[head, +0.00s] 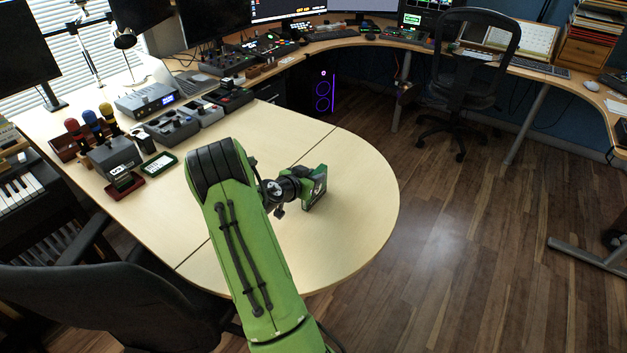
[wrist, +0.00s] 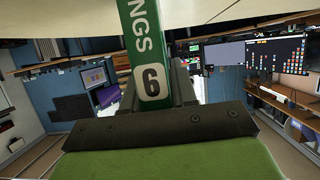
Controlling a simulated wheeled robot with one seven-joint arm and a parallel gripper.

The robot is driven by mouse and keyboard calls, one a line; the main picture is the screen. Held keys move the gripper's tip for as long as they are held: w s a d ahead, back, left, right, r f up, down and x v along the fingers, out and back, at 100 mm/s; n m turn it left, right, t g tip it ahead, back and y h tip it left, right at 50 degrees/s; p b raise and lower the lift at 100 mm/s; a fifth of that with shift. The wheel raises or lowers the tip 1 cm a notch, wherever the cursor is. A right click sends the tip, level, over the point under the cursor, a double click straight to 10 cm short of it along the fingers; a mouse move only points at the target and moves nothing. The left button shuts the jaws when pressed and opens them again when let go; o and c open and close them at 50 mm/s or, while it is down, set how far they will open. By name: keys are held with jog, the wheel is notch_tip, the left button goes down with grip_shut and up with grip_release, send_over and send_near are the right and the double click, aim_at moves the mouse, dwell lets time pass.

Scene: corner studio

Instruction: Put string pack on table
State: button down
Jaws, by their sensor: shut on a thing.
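The string pack (head: 318,190) is a small flat green pack with a dark and pale face. It is at the tip of my arm, over the rounded end of the pale wooden table (head: 365,205). In the wrist view the string pack (wrist: 148,50) shows as a green strip with white "NGS" and a "6" on a white patch. My gripper (head: 306,187) is shut on it. The pack stands on edge, tilted a little. I cannot tell whether its lower edge touches the tabletop. My green arm hides part of the table.
A small dark green framed item (head: 159,164), grey boxes and colored microphones (head: 90,119) stand at the table's left. The rounded end is clear around the pack. An office chair (head: 110,310) is at the lower left. Wooden floor (head: 450,240) lies to the right.

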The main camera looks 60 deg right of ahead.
jog(key=shift+r, duration=0.15)
jog(key=c, duration=0.9)
grip_release()
